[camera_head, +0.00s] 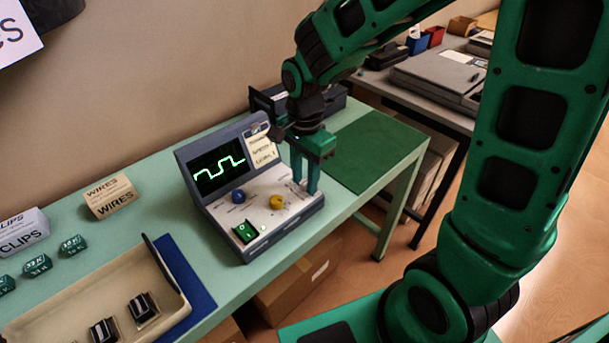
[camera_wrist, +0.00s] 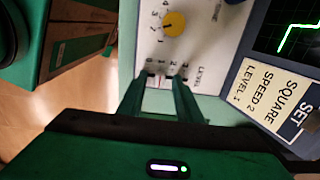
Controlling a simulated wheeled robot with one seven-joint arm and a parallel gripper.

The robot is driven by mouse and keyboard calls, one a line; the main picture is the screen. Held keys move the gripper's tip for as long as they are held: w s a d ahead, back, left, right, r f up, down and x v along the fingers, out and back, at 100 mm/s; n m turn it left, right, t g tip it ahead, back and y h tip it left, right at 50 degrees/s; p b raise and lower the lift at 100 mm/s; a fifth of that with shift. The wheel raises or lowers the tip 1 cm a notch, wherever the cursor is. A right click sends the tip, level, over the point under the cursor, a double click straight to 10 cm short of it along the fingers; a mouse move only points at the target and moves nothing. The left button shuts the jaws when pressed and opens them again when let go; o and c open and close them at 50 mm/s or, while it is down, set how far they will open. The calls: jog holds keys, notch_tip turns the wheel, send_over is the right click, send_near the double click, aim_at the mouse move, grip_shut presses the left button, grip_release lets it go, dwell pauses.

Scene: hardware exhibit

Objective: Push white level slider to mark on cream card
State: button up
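The console (camera_head: 250,205) stands on the green table with a lit square-wave screen, a blue knob (camera_head: 238,196) and a yellow knob (camera_head: 277,202). The cream card (camera_head: 262,152) is beside the screen; in the wrist view the card (camera_wrist: 258,92) reads SET, SQUARE, SPEED 2, LEVEL 1. My gripper (camera_head: 305,186) points down at the panel's right end. In the wrist view my gripper (camera_wrist: 164,80) has its two fingers apart, over the numbered scale marked LEVEL. The small white level slider (camera_wrist: 163,82) seems to lie between the fingertips; its exact setting and any contact are unclear.
A green switch (camera_head: 245,232) sits on the panel's front corner. A cream tray (camera_head: 100,290), small labelled blocks and a WIRES sign (camera_head: 111,196) lie to the left. A dark green mat (camera_head: 375,148) lies bare to the right of the console.

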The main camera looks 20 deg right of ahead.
aim_at(305, 181)
notch_tip(305, 181, up, 11)
jog(key=shift+f, duration=0.2)
dwell(0.6)
jog(key=shift+d, duration=0.1)
jog(key=s+d+f+n, duration=0.2)
jog(key=s+d+n, duration=0.5)
jog(key=s+d, duration=1.2)
jog(key=shift+s+d, duration=0.4)
jog(key=shift+d, duration=0.8)
jog(key=shift+f, duration=0.1)
